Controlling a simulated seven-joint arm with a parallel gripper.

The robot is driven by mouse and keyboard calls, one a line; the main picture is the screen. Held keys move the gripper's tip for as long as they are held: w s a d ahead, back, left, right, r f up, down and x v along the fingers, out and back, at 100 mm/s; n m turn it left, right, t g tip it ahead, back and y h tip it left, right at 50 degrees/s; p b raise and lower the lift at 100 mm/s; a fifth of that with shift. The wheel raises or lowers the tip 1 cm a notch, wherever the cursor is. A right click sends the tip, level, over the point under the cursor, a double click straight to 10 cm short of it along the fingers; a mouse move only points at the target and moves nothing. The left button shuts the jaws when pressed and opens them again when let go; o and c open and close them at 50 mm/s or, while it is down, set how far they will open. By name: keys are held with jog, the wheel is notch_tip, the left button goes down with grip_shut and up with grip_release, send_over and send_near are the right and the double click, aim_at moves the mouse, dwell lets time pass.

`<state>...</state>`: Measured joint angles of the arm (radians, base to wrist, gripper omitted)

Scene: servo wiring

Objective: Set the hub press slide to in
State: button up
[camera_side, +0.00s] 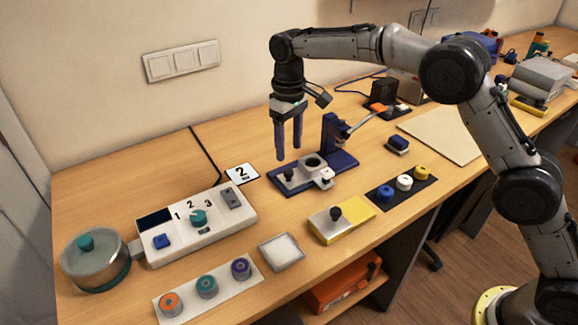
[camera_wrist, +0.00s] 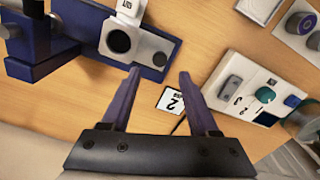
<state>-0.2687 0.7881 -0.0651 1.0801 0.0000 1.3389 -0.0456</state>
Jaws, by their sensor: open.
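The hub press (camera_side: 331,135) is dark blue, with an upright column, a lever with an orange end (camera_side: 377,108) and a flat base. A pale slide (camera_side: 312,173) with a round dark opening sits on the base in front of the column. A dark knob (camera_side: 289,174) stands at the left end. In the wrist view the slide (camera_wrist: 145,43) and column (camera_wrist: 30,35) are at upper left. My gripper (camera_side: 288,151) is open and empty, pointing down above and left of the press. Its fingertips (camera_wrist: 160,73) appear apart from the slide. Whether the slide is in or out is unclear.
A "2" card (camera_side: 242,174) lies left of the press. A white control box (camera_side: 197,224) and a lidded pot (camera_side: 95,260) are further left. A yellow-and-grey block (camera_side: 341,220) and a dark strip with coloured knobs (camera_side: 402,187) lie in front.

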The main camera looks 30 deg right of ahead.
aim_at(289, 171)
notch_tip(289, 171, down, 7)
jog(key=shift+r, duration=0.1)
dwell(0.3)
grip_shut()
dwell(1.3)
